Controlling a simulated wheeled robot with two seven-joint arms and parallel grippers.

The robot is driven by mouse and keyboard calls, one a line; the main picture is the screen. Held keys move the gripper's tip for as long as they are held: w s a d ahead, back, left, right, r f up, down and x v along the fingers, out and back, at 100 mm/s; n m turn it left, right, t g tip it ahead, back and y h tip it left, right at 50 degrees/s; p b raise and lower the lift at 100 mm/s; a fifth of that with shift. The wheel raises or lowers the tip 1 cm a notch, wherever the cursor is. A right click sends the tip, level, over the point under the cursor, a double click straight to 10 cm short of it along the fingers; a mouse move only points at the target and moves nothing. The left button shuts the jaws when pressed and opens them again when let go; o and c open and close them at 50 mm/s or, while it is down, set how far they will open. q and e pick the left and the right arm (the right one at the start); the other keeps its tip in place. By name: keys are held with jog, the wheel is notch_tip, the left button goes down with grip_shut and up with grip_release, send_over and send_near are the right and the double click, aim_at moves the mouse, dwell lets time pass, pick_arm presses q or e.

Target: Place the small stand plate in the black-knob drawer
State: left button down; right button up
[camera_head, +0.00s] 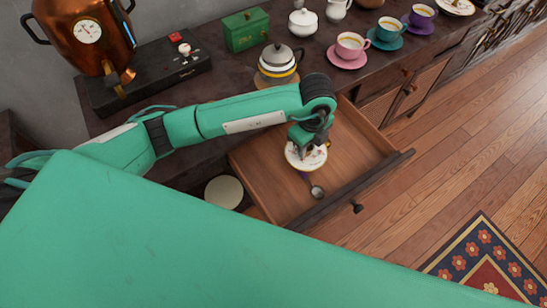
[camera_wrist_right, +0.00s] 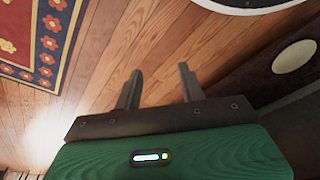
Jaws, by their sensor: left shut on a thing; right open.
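The small stand plate (camera_head: 293,157) is a white round plate with a dark and gold pattern, seen in the head view over the open drawer. My left gripper (camera_head: 306,150) reaches down from above and is shut on it; the fingers hide part of it. I cannot tell whether the plate touches the drawer floor. The black-knob drawer (camera_head: 352,155) is pulled open, with its black knob (camera_head: 357,207) on the front. My right gripper (camera_wrist_right: 158,88) shows in the right wrist view, open and empty, with wooden floor beyond its fingers.
A small spoon or strainer (camera_head: 316,191) lies in the drawer near its front. The counter above holds a teapot (camera_head: 278,62), a green tea box (camera_head: 245,29), a pink cup (camera_head: 350,45) and a copper urn (camera_head: 85,35). The drawer's right part is bare.

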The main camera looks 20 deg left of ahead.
pick_arm(q)
jog(key=s+a+f, duration=0.1)
jog(key=a, duration=0.2)
jog(key=s+a+f, duration=0.1)
jog(key=s+a, duration=0.1)
jog(key=a, duration=0.1)
jog(key=s+a+f+p, duration=0.1)
jog(key=a, duration=0.2)
jog(key=shift+s, duration=0.15)
jog(key=shift+f, duration=2)
pick_arm(e)
jog(key=shift+s+d+f, duration=0.1)
jog(key=shift+s+f, duration=0.05)
jog(key=shift+f, duration=0.6)
jog(key=shift+s+d+f, duration=0.1)
jog(key=shift+s+f, duration=0.05)
jog(key=shift+f, duration=0.55)
pick_arm(q)
jog(key=shift+f, duration=0.1)
jog(key=c, duration=1.2)
grip_release()
jog(key=shift+o, duration=0.2)
pick_arm(e)
jog(key=shift+w+a+r, duration=0.1)
jog(key=shift+w+r, duration=0.05)
jog(key=shift+r, duration=0.25)
